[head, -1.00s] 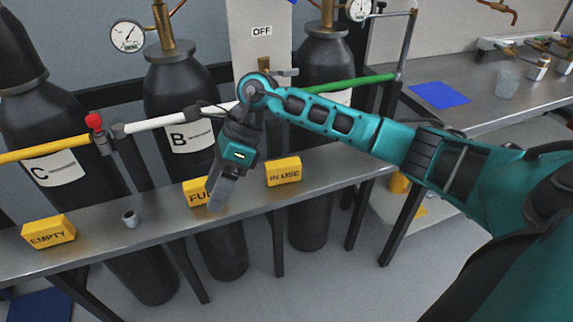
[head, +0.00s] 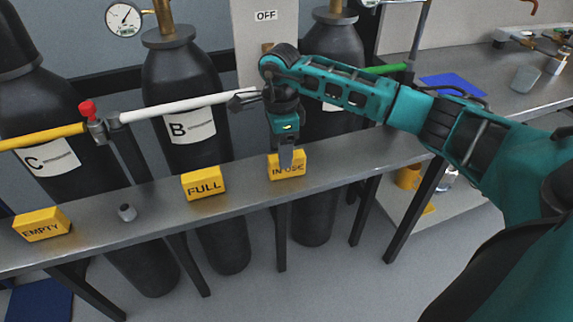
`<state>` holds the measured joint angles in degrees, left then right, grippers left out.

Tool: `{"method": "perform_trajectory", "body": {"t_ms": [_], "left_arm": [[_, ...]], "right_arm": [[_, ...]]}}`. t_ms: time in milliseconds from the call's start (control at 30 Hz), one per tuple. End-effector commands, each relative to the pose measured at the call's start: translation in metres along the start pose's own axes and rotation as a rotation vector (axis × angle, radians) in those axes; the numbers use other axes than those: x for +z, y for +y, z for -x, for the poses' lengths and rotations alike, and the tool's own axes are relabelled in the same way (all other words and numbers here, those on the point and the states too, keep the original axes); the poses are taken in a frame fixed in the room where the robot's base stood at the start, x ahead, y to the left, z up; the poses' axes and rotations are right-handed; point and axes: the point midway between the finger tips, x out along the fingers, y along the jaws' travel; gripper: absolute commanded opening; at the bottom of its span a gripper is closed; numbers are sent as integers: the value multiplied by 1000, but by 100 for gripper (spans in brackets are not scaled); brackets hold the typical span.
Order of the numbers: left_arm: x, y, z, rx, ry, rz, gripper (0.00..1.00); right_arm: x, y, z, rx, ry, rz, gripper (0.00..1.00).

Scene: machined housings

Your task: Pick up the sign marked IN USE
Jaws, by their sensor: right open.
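The yellow IN USE sign (head: 297,171) sits on the narrow grey shelf (head: 240,199), toward its right part. My right gripper (head: 286,160) points down at the sign, with its fingers in front of the middle of the sign and covering part of the lettering. It is open. I cannot tell whether the fingers touch the sign. My left gripper is not in view.
Black gas cylinders (head: 185,80) and a white pipe (head: 180,107) stand behind. A blue mat (head: 452,84) lies on the right bench.

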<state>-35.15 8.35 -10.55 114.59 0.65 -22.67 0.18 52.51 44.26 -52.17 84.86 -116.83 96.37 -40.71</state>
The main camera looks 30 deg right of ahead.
Motion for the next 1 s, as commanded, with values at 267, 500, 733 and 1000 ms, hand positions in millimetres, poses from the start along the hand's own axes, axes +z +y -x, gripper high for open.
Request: {"method": "perform_trajectory", "body": {"t_ms": [267,500,733,1000], "left_arm": [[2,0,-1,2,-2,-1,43],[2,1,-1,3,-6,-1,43],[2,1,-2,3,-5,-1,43],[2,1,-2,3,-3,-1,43]], "right_arm": [[-10,7,-40,3,0,0,62],[-9,6,-48,0,-1,0,62],[-9,7,-47,1,0,0,49],[-9,7,-47,1,0,0,23]]}}
